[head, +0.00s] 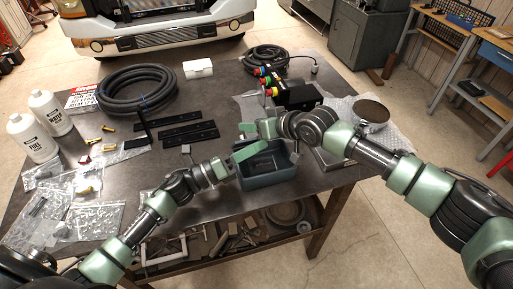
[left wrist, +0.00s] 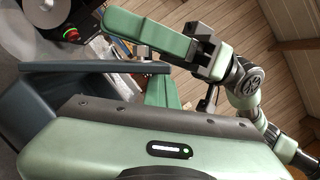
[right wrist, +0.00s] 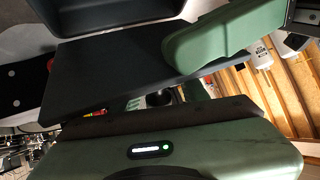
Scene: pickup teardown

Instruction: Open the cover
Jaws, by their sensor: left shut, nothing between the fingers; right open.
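A blue-grey box (head: 268,184) stands at the table's front edge, with its dark inside partly visible. In the right wrist view, a flat dark panel (right wrist: 105,75), seemingly its cover, lies beside the box's hollow (right wrist: 115,18). My left gripper (head: 249,151) is shut and empty over the box's left side; its green finger (left wrist: 160,92) shows behind a thin dark edge (left wrist: 95,67). My right gripper (head: 249,129) is open behind the box; one green finger (right wrist: 215,42) overlaps the panel. Contact with the panel cannot be told. My arms hide part of the box.
Black flat bars (head: 188,133) lie left of the box on the table (head: 215,95). A black unit with coloured connectors (head: 295,95) sits behind, and a round-topped item (head: 370,112) stands right. Bottles (head: 50,112), a coiled hose (head: 137,90) and small bags fill the left side.

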